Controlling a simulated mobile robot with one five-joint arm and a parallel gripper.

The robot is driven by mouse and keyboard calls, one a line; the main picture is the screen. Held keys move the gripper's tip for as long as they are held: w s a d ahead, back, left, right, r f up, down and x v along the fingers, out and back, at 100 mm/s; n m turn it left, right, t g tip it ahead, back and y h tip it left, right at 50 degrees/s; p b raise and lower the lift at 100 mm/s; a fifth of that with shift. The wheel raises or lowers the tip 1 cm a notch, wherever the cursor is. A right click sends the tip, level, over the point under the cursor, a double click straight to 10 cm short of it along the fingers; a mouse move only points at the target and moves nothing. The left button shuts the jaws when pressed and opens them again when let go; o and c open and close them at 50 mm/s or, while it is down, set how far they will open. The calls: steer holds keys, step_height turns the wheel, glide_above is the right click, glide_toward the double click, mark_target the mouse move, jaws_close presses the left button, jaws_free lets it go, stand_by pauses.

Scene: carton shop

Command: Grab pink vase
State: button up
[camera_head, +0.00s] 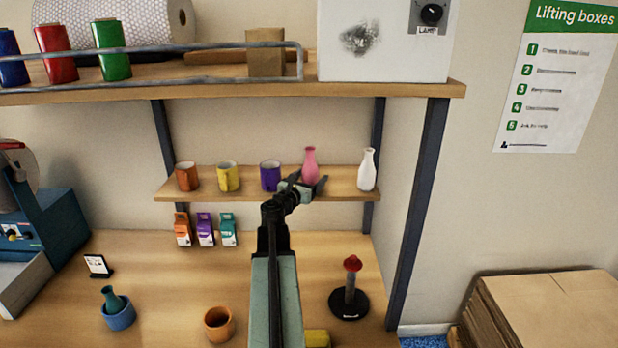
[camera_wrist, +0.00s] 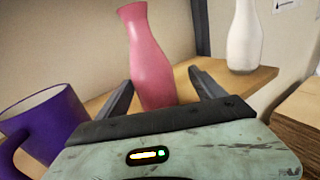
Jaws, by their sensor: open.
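The pink vase (camera_head: 310,163) stands upright on the small middle shelf (camera_head: 225,196), between a purple mug and a white vase. In the wrist view the pink vase (camera_wrist: 148,60) rises just beyond and between my two fingers, its lower part partly hidden by my gripper. My gripper (camera_head: 316,186) is open in front of the vase; in the wrist view its fingers (camera_wrist: 163,92) sit to either side of the vase's lower body. I cannot tell whether either finger touches it.
The purple mug (camera_head: 270,176) is close on the left and also shows in the wrist view (camera_wrist: 45,130). The white vase (camera_head: 367,170) stands to the right. A yellow mug (camera_head: 228,177) and an orange mug (camera_head: 187,177) are further left. A shelf post (camera_head: 417,200) stands at right.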

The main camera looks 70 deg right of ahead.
mark_target(315, 171)
steer(key=d, duration=0.5)
steer(key=shift+w+d+f, duration=0.1)
steer(key=c, duration=1.7)
step_height(315, 171, up, 10)
steer(key=p, duration=1)
